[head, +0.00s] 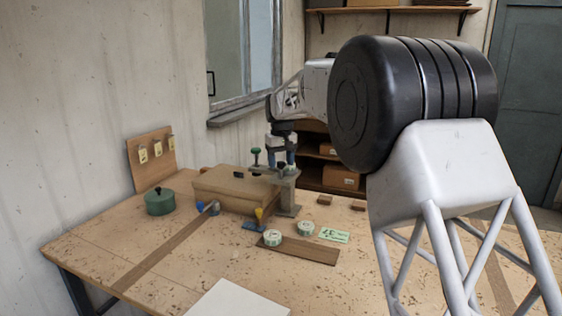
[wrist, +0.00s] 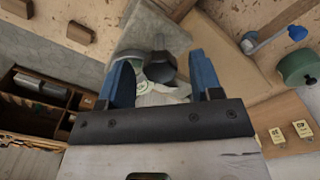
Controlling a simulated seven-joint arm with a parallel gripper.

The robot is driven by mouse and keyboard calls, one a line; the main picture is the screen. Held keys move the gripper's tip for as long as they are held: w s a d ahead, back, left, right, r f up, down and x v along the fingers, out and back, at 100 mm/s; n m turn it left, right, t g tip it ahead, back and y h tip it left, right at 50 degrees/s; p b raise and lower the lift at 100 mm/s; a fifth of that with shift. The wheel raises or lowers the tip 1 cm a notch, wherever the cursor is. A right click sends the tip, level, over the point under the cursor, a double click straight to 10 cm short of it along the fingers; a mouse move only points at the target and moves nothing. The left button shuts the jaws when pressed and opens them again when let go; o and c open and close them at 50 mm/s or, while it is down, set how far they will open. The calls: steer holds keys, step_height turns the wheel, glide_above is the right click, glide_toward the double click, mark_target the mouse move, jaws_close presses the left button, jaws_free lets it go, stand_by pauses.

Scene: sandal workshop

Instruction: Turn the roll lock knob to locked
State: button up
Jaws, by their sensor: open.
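My gripper (head: 281,158) points down over a grey metal fixture (head: 286,190) at the back of the bench. Its two blue fingers are apart in the wrist view (wrist: 165,84). A dark faceted knob (wrist: 161,68) shows between and slightly beyond the fingertips, with a gap on both sides. I see no contact. It appears to be the roll lock knob, but no label or lock mark is readable. In the head view the fingers and fixture largely hide it. A smaller green-topped post (head: 255,152) stands left of the gripper.
A tan block (head: 235,187), blue-handled lever (head: 202,207) and green pot (head: 160,201) are to the left. A yellow-handled tool (head: 259,214), round tins (head: 272,238) and a green card (head: 334,236) lie in front. The front left of the bench is mostly clear.

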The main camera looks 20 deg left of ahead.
mark_target(283, 163)
steer(key=shift+r, duration=0.1)
steer(key=shift+r, duration=3.8)
steer(key=shift+d, duration=0.15)
steer(key=shift+d+r, duration=0.15)
steer(key=shift+d, duration=0.1)
steer(key=s+d+r+m, duration=0.1)
steer(key=s+d+m, duration=0.1)
steer(key=s+d, duration=0.65)
steer(key=s+d+r+m+t, duration=0.1)
steer(key=s+d, duration=0.3)
steer(key=d, duration=1)
steer(key=s+d+r+m, duration=0.15)
steer(key=s+d, duration=0.45)
steer(key=d, duration=0.6)
steer(key=s+d+f+m, duration=0.1)
steer(key=s+d+f, duration=0.4)
steer(key=s, duration=0.6)
steer(key=s+d+f+m+t, duration=0.1)
steer(key=s+d+f+m, duration=0.1)
steer(key=s+d+f, duration=0.4)
steer(key=s+d+f+m, duration=0.2)
steer(key=s+d+f, duration=0.3)
steer(key=s, duration=1.2)
steer(key=d, duration=0.3)
steer(key=shift+d+f+t, duration=0.25)
steer(key=shift+d+t, duration=0.05)
